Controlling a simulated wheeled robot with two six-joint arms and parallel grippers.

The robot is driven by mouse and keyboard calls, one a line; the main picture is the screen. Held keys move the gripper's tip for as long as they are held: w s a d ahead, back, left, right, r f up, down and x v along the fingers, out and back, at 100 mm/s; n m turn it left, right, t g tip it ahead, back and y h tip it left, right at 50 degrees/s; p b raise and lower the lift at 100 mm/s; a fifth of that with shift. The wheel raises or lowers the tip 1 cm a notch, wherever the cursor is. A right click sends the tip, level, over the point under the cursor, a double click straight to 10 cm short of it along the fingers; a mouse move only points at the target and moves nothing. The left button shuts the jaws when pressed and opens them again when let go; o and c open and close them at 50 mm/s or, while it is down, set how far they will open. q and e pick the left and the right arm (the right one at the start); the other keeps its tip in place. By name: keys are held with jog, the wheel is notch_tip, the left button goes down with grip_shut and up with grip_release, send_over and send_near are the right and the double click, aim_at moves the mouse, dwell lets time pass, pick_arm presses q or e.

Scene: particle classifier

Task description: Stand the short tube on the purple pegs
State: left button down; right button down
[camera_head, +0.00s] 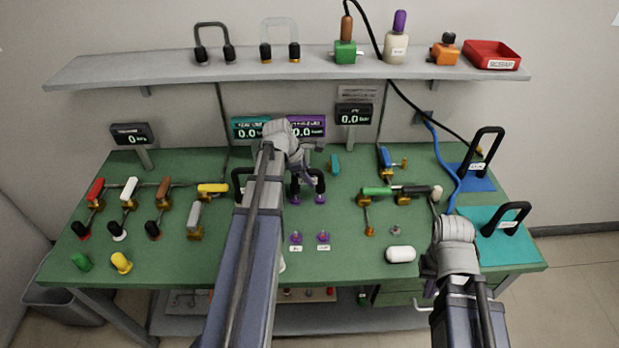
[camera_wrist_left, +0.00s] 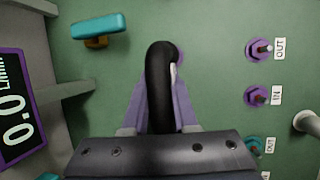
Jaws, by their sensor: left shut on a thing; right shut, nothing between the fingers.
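A black U-shaped tube (camera_head: 308,176) with purple ends is upright near the back middle of the green table. My left gripper (camera_head: 303,171) is shut on it from above; the tube's curved top (camera_wrist_left: 161,75) shows between the fingers in the left wrist view. I cannot tell whether its ends touch the table. Two labelled purple pegs, the left one (camera_head: 296,237) and the right one (camera_head: 323,236), are bare, nearer the front. In the left wrist view they are the OUT peg (camera_wrist_left: 258,49) and IN peg (camera_wrist_left: 257,96). My right gripper (camera_head: 429,268) is shut and empty near the front right edge.
Another black tube (camera_head: 239,181) is partly hidden behind my left arm. A purple display (camera_head: 306,126) stands behind. A teal handle (camera_head: 335,163) is right of the held tube. A white cylinder (camera_head: 400,255) lies at the front right. Several valves occupy the left side.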

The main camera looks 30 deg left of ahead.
pick_arm(q)
jog(key=shift+f+b, duration=1.8)
jog(key=c, duration=0.6)
grip_release()
jog(key=shift+r, duration=0.1)
jog(key=shift+r, duration=0.1)
jog(key=p+v, duration=0.7)
jog(key=shift+r, duration=0.3)
jog(key=shift+s, duration=0.1)
jog(key=shift+f, duration=0.1)
